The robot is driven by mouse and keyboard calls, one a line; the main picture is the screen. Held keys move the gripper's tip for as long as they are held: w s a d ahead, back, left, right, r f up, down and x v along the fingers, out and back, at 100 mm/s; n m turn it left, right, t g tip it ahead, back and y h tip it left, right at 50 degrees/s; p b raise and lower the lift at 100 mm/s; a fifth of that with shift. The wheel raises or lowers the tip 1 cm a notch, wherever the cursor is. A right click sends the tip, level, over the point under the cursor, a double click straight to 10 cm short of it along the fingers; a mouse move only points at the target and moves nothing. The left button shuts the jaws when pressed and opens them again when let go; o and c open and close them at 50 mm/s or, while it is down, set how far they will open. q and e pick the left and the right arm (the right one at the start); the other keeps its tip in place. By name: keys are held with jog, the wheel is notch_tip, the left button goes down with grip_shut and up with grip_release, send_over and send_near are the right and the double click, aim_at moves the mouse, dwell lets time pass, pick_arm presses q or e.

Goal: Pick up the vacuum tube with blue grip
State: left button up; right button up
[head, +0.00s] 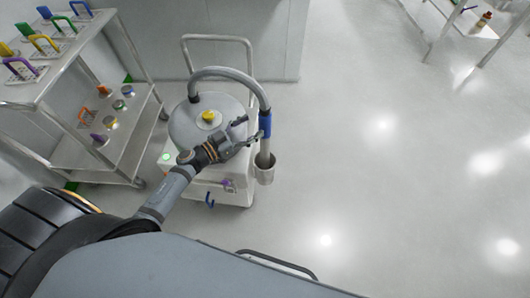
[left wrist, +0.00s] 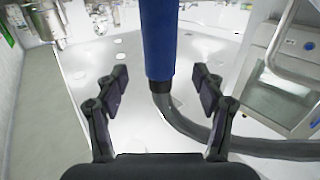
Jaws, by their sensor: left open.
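The vacuum tube (head: 234,73) is a grey hose that arches from the round vacuum drum over to the right. Its blue grip (head: 265,125) is near the lower right end, above a metal holder cup (head: 265,174). My left gripper (head: 254,137) is open beside the blue grip, on its left. In the left wrist view the blue grip (left wrist: 158,40) stands centred ahead of the two spread fingers (left wrist: 160,92). A gap shows on both sides of it, and grey hose curves off to the right below. My right gripper is not in view.
The white vacuum cart (head: 232,190) with a push handle (head: 217,38) carries the drum (head: 190,125). A metal shelf rack (head: 60,75) with coloured-handled tools stands at left. Open floor (head: 400,180) lies to the right. A table (head: 470,22) is at the top right.

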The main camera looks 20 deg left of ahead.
aim_at(260, 122)
pick_arm(q)
jog(key=x, duration=0.6)
jog(key=shift+w+d+b, duration=0.15)
jog(key=shift+w+b, duration=0.1)
jog(key=shift+b, duration=0.05)
jog(key=c, duration=1.2)
